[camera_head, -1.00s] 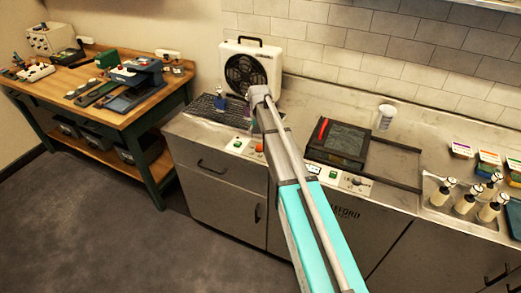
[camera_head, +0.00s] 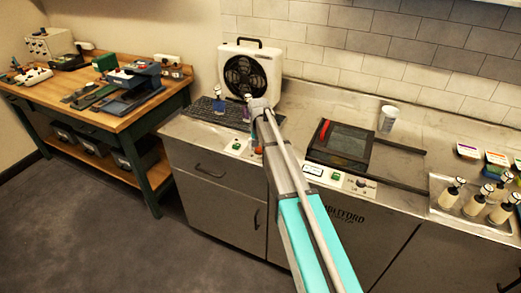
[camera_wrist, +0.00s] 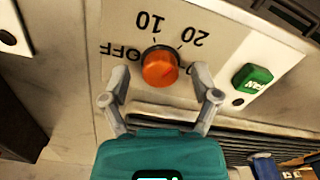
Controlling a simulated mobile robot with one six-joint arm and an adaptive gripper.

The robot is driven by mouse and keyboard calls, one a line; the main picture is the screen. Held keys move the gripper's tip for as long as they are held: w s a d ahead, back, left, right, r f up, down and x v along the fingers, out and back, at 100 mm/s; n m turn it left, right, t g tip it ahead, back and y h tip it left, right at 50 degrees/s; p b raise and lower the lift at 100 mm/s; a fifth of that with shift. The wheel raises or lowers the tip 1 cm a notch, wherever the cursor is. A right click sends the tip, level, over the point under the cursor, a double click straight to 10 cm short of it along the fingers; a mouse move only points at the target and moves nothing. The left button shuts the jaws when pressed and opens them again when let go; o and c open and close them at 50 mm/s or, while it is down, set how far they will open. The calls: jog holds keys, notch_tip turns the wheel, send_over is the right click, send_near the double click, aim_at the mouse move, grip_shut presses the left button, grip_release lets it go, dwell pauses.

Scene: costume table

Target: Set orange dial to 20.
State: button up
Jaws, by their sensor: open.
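The orange dial (camera_wrist: 160,68) is a round knob on a dark base on a pale panel in the wrist view. The markings OFF, 10 and 20 appear upside down around it, with another mark partly hidden at right. I cannot tell which mark its pointer faces. My gripper (camera_wrist: 160,98) is open and empty, its two fingertips apart at the lower left and lower right of the dial. The dial is not visibly gripped. In the head view, my arm hides most of the dial's area.
A green switch (camera_wrist: 252,77) sits right of the dial on the same panel. In the head view, a white fan (camera_head: 250,70) and a dark rack (camera_head: 205,109) with small bottles stand behind. A dark-lidded device (camera_head: 342,144) sits to the right. Pump bottles (camera_head: 475,204) stand further right.

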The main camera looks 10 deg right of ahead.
grip_shut()
dwell(0.5)
jog(key=shift+m, duration=0.6)
grip_release()
jog(key=shift+r, duration=0.1)
